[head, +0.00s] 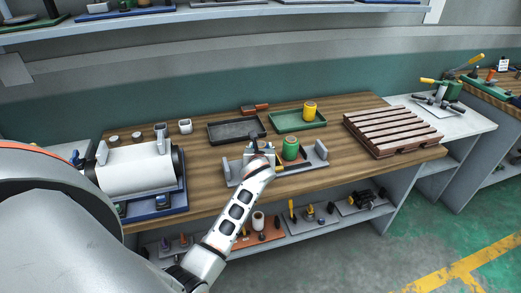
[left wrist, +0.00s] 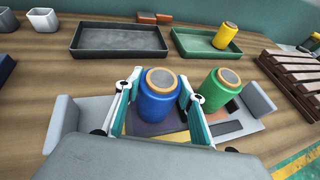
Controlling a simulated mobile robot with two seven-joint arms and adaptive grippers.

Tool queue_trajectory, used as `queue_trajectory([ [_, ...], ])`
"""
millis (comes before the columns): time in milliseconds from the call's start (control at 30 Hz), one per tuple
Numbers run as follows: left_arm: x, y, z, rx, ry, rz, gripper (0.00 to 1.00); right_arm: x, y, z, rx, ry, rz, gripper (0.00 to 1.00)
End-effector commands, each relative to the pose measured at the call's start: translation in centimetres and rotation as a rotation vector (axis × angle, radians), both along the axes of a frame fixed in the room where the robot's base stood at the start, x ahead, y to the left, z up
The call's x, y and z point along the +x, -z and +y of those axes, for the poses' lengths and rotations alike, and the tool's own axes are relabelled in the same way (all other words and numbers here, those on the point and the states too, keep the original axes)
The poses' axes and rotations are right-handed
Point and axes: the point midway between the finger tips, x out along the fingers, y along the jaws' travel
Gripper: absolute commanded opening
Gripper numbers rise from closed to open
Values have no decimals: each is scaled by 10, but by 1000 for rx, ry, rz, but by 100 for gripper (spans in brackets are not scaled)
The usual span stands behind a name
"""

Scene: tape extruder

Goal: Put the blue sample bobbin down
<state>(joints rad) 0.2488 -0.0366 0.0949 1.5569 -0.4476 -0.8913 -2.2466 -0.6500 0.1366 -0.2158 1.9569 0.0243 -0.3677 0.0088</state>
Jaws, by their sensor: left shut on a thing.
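The blue sample bobbin (left wrist: 159,95) stands upright between the fingers of my left gripper (left wrist: 158,98), which is shut on it. It is over or on a dark purple pad (left wrist: 152,128) of a grey fixture (left wrist: 66,122); I cannot tell whether its base touches. A green bobbin (left wrist: 220,89) stands just right of it on the same fixture, and also shows in the head view (head: 291,148). In the head view my left gripper (head: 261,150) is over the fixture (head: 321,150) and hides the blue bobbin. My right gripper is not in view.
Behind the fixture are a black tray (head: 213,139) and a green tray (head: 277,129) holding a yellow bobbin (head: 309,112). A white roller machine (head: 135,167) stands left, a brown slatted rack (head: 392,132) right. Small cups (head: 185,126) stand at back left.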

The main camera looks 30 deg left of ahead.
Motion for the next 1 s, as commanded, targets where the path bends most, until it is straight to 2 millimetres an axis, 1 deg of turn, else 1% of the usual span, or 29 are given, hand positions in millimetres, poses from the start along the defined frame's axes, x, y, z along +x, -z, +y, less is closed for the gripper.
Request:
queue_trajectory([
  [200,0,1,0,1,0,-1,14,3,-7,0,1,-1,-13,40],
  [400,0,4,0,2,1,0,14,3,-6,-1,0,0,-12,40],
  [433,0,4,0,1,0,0,44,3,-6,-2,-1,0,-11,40],
  [467,0,4,0,1,0,0,51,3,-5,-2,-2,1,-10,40],
  [500,0,4,0,1,0,0,55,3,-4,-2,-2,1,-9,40],
  [867,0,2,0,0,0,-1,55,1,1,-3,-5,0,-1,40],
  [1000,-9,-3,-6,0,2,-1,55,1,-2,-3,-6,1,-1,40],
])
